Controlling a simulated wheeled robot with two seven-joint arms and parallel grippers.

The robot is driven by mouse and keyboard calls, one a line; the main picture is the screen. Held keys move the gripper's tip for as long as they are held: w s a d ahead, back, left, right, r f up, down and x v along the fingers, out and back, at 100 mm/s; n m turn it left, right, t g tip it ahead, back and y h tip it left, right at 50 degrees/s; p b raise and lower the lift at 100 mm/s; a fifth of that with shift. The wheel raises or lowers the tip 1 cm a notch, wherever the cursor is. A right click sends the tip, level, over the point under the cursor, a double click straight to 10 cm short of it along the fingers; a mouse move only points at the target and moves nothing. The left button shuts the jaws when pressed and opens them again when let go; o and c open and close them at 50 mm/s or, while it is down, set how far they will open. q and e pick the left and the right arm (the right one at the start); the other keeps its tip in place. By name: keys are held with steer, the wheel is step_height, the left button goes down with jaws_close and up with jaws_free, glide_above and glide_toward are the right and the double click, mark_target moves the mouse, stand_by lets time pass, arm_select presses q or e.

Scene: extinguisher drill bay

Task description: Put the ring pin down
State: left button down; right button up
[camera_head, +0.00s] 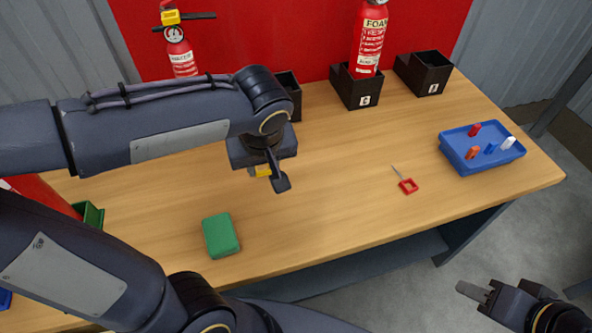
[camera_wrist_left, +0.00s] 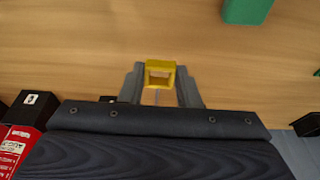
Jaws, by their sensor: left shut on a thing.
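A ring pin with a square yellow ring (camera_wrist_left: 159,67) is held between the fingers of my left gripper (camera_wrist_left: 160,88); its thin shaft is mostly hidden. In the head view the yellow ring (camera_head: 260,171) shows beside the fingers of my left gripper (camera_head: 272,176), over the middle of the wooden table (camera_head: 330,215). Its exact height above the table is hard to tell. A second pin with a red square ring (camera_head: 408,186) lies on the table to the right. My right gripper (camera_head: 482,290) is off the table's front edge at lower right; its finger gap is unclear.
A green block (camera_head: 221,235) lies near the front edge. A blue tray (camera_head: 463,164) with several coloured pieces stands at right. Black holders (camera_head: 360,92) line the back, one with a red FOAM extinguisher (camera_head: 370,40). Another extinguisher (camera_head: 181,55) stands behind my left arm. The table's middle is mostly clear.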

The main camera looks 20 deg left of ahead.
arm_select(q)
steer(key=b, duration=0.1)
glide_above(291, 181)
step_height(291, 181, down, 7)
steer(key=shift+s+a, duration=0.1)
steer(key=shift+s, duration=0.05)
steer(key=shift+f+b, duration=0.4)
steer(key=shift+f, duration=1.25)
steer(key=shift+f+b, duration=0.25)
steer(key=shift+b, duration=0.1)
steer(key=c, duration=1.1)
jaws_free()
steer(key=shift+r, duration=0.1)
